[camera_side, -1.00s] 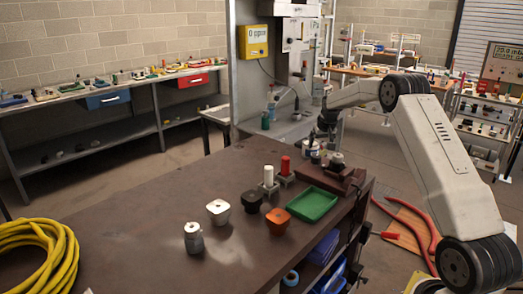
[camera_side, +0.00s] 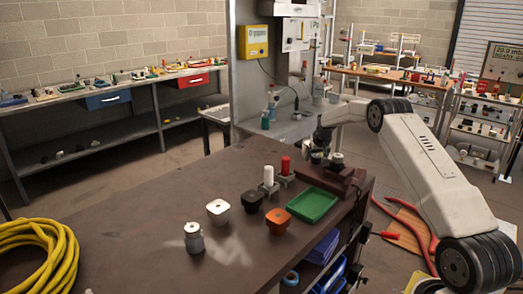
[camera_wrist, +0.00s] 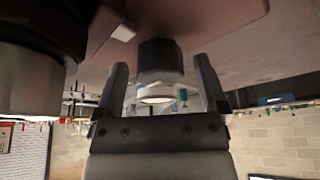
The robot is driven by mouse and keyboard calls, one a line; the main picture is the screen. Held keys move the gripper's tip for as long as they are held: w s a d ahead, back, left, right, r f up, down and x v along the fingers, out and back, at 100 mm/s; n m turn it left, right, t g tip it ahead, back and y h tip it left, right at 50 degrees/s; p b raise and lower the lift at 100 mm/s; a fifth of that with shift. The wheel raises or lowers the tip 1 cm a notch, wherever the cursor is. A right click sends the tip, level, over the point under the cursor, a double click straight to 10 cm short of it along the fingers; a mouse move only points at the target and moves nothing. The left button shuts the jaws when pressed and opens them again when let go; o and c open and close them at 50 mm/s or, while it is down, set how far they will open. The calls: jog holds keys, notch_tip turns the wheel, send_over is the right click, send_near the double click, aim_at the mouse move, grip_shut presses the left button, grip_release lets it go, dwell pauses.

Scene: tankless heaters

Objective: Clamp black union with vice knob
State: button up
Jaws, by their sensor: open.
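The dark red vice (camera_side: 338,180) stands at the far right end of the brown bench, with small black-and-white round parts on top. One of these (camera_side: 337,158) shows to the right of my gripper (camera_side: 316,148). In the wrist view my gripper (camera_wrist: 161,75) is open, its fingers on either side of a black part with a white round end (camera_wrist: 158,62). A larger black part with a pale end (camera_wrist: 35,75) is close at the left. I cannot tell for certain which is the black union and which the vice knob.
On the bench (camera_side: 140,225) stand a green tray (camera_side: 312,205), an orange-topped piece (camera_side: 278,217), a black piece (camera_side: 252,200), a white piece (camera_side: 217,208), a grey-white bottle (camera_side: 194,238), and red (camera_side: 285,166) and white (camera_side: 268,176) cylinders.

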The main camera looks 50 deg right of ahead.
grip_shut()
dwell(0.3)
jog(key=shift+m, duration=0.3)
jog(key=shift+m+g+h, duration=0.6)
jog(key=shift+m+g, duration=0.1)
jog(key=shift+m, duration=1.3)
grip_release()
